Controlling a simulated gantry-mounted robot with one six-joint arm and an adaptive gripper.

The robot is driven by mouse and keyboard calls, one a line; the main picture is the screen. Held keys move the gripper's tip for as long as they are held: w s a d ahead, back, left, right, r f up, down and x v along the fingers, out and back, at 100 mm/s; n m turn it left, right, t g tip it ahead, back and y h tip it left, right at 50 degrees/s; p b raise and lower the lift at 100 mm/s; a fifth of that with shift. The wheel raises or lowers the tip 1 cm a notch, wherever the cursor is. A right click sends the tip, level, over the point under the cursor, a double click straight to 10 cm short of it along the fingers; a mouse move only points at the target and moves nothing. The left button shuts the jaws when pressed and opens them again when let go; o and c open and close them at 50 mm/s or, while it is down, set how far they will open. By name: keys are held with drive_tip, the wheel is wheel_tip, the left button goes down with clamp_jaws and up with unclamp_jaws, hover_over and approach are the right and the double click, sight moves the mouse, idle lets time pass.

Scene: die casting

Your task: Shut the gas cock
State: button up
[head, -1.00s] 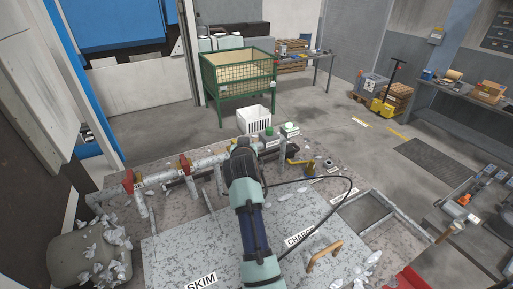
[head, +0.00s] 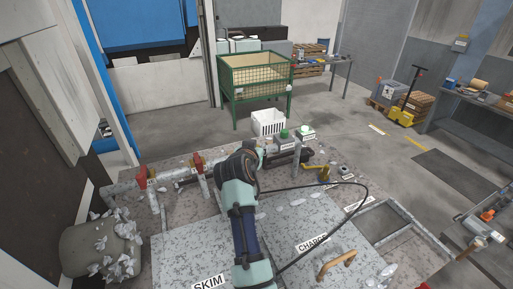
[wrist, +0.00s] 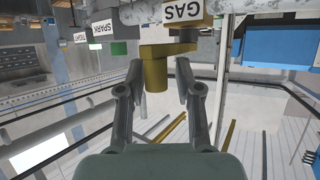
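The gas cock (wrist: 156,66) is a brass-yellow valve handle under a white label that reads GAS upside down (wrist: 182,12) in the wrist view. My gripper (wrist: 159,68) is open, with one finger on each side of the handle's narrow stem. A gap shows on both sides of the stem, so I see no grip on it. In the head view my arm reaches to the pipework, and its wrist hides the cock and the fingertips.
Labelled boxes with green buttons (head: 284,134) stand just right of my wrist. Red valves (head: 198,162) sit on the pipe to the left. A yellow fitting (head: 318,173) lies right of my arm. Metal lids marked SKIM and CHARGE (head: 300,225) are below it.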

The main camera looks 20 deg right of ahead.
drive_tip(key=shift+o, duration=0.5)
drive_tip(key=shift+d+r, duration=0.1)
drive_tip(key=shift+s+r, duration=0.15)
drive_tip(key=shift+s, duration=0.05)
drive_tip(key=v, duration=1.1)
drive_tip(key=shift+s+a, duration=0.2)
drive_tip(key=shift+a, duration=0.15)
drive_tip(key=s+a+f+n+t+y+p, duration=0.1)
drive_tip(key=s+a+f+n+y+p, duration=0.1)
drive_tip(key=s+a, duration=0.7)
drive_tip(key=s+a+f+n+t+y+p, duration=0.1)
drive_tip(key=s+a+f+n+y, duration=0.3)
drive_tip(key=s+a, duration=0.6)
drive_tip(key=s+n+y+p, duration=0.1)
drive_tip(key=s+y, duration=0.1)
drive_tip(key=s, duration=0.1)
drive_tip(key=shift+p, duration=0.35)
